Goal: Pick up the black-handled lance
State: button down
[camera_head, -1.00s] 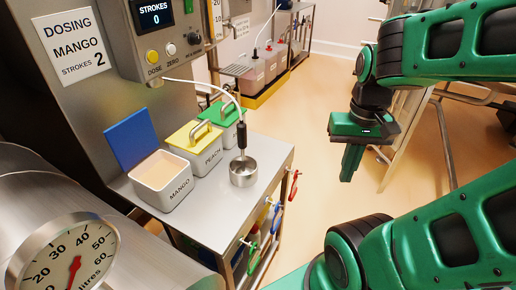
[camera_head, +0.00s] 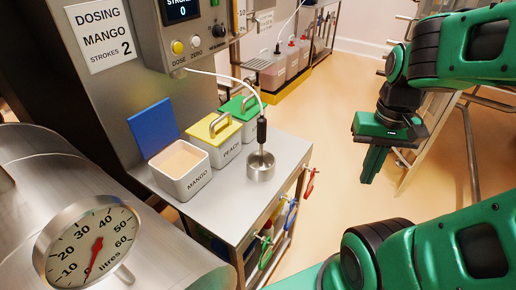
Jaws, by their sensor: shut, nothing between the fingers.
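The black-handled lance (camera_head: 262,130) stands upright on the steel table, its black grip joined to a thin shaft. Its lower end is in a small round steel cup (camera_head: 260,167), and a white hose (camera_head: 232,77) runs from its top to the dosing unit. My gripper (camera_head: 372,165) points down at the right, over the floor beyond the table's right edge. Its green fingers are shut and empty, well apart from the lance.
The open mango tub (camera_head: 199,185) with its blue lid (camera_head: 153,128) raised, the yellow-lidded peach tub (camera_head: 227,152) and a green-lidded tub (camera_head: 240,106) stand left of the lance. Coloured tools hang on the table's right side. A dial gauge (camera_head: 72,250) is at lower left.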

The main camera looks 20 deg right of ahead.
aim_at(262, 121)
jog(key=k, duration=0.5)
jog(key=z, duration=2.5)
jog(key=i, duration=0.85)
jog(key=u, duration=2)
